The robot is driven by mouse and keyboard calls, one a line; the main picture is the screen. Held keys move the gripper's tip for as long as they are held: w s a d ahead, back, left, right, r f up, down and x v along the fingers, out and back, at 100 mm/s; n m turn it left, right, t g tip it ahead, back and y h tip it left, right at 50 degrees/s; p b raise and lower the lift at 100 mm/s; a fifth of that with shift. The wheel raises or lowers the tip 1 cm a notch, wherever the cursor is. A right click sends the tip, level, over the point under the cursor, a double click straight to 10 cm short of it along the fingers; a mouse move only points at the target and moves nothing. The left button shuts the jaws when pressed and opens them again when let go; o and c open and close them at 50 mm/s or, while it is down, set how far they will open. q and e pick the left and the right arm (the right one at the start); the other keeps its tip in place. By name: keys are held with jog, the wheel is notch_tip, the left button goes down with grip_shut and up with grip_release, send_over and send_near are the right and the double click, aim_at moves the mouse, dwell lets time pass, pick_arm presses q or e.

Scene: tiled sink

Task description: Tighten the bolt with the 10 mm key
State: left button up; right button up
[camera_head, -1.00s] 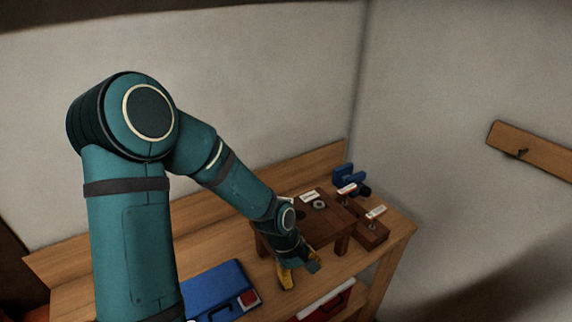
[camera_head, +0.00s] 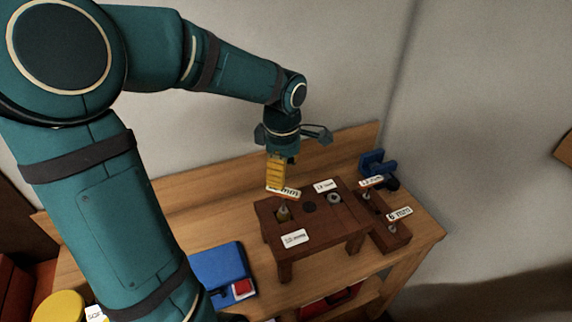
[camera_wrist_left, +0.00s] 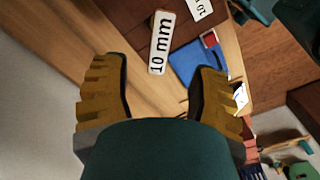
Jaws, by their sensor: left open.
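My left gripper (camera_head: 276,175) points down above the left end of a dark brown wooden stand (camera_head: 347,216). Its yellow fingers are open. In the left wrist view, a white "10 mm" label (camera_wrist_left: 160,42) shows between and beyond the fingers, apart from both. In the head view, a label ending in "mm" (camera_head: 288,194) sits just below the fingertips, above a short upright piece (camera_head: 283,213) on the stand, apparently the key. A second label (camera_head: 295,238) lies at the stand's front left. A round metal bolt head (camera_head: 335,198) and a dark hole (camera_head: 309,207) show on top.
A lower brown holder (camera_head: 393,238) to the right carries upright labelled keys; one label reads 8 mm (camera_head: 400,214). A blue vise-like object (camera_head: 376,164) stands behind it. A blue case (camera_head: 217,267) lies front left on the bench. A red case (camera_head: 330,301) is below.

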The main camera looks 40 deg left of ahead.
aim_at(283, 190)
pick_arm(q)
notch_tip(283, 190, down, 2)
jog(key=shift+s+b, duration=0.1)
jog(key=shift+b, duration=0.45)
notch_tip(283, 190, down, 6)
jog(key=b, duration=0.5)
jog(key=shift+c, duration=0.2)
grip_shut()
